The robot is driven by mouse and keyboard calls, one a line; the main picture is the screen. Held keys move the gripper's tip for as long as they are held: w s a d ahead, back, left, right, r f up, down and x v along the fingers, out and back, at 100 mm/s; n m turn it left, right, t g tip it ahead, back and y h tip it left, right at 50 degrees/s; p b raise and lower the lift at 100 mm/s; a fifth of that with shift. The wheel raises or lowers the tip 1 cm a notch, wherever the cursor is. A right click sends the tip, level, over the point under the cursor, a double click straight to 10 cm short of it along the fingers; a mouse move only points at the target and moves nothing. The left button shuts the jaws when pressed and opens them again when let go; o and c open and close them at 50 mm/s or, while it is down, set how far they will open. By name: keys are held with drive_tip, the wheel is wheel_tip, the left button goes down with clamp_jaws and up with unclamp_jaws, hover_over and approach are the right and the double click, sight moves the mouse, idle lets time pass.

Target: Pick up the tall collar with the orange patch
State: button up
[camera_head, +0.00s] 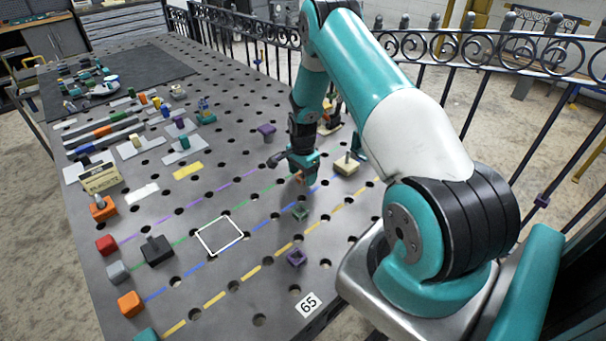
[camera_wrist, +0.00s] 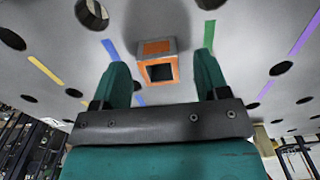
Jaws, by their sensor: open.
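The collar with the orange patch (camera_wrist: 157,47) is a grey square piece with an orange-rimmed hole, standing on the perforated table. In the head view a small orange-brown bit of it (camera_head: 300,178) shows just below my gripper, which hides the rest. My gripper (camera_wrist: 162,60) is open and empty. In the wrist view its two teal fingers lie to either side of the collar, with gaps on both sides. Whether the fingertips reach down to the collar's height I cannot tell. In the head view my gripper (camera_head: 296,163) is low over the table.
A pale block with a peg (camera_head: 346,164) is close on the right. A purple piece (camera_head: 266,131) stands behind. A white square outline (camera_head: 219,219) is empty, with a black block (camera_head: 157,250) to its left.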

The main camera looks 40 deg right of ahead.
drive_tip(key=shift+f, duration=0.65)
drive_tip(key=c, duration=1.1)
drive_tip(key=shift+r, duration=0.1)
